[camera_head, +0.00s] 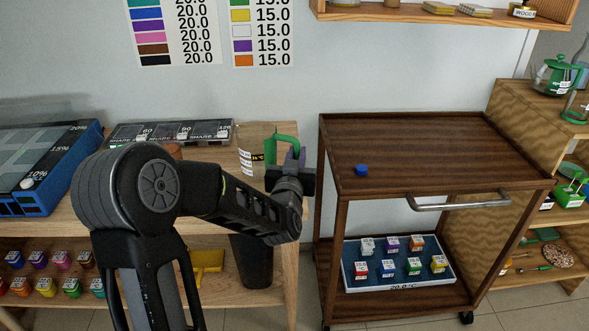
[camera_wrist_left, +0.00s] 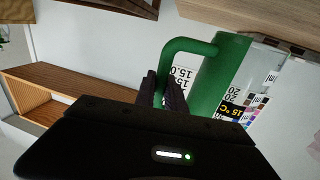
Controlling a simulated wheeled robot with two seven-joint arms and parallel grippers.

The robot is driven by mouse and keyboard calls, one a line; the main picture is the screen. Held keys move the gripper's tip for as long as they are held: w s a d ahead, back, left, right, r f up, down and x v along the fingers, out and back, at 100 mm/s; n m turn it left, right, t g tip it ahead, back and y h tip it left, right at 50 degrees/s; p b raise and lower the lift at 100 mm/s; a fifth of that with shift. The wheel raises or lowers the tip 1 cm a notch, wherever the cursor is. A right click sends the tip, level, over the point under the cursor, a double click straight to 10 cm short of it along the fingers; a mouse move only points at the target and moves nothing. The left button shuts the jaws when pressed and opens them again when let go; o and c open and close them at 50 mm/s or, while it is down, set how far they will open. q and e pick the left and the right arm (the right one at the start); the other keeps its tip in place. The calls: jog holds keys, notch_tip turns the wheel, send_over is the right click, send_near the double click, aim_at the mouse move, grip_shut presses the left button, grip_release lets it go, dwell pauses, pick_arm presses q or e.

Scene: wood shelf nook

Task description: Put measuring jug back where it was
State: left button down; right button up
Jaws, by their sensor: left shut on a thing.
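The measuring jug (camera_head: 250,146) is clear with a green spout side and green handle, and it carries a label reading 15 °C. In the head view it is at the right end of the wooden bench, partly behind my left arm. My left gripper (camera_head: 296,164) is shut on its green handle. In the left wrist view the fingers (camera_wrist_left: 161,92) close around the handle beside the jug's green side (camera_wrist_left: 226,75). My arm hides the jug's base, so I cannot tell whether it rests on the bench. My right gripper is not in view.
A dark organiser case (camera_head: 170,131) and a blue box (camera_head: 85,150) occupy the bench. A wooden shelf (camera_head: 400,13) hangs above.

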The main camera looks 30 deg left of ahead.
pick_arm(q)
jog(key=shift+f, duration=1.8)
jog(key=shift+f+b, duration=0.1)
jog(key=shift+b, duration=0.25)
jog(key=c, duration=1.9)
grip_release()
jog(key=shift+f, duration=0.1)
jog(key=o, duration=0.5)
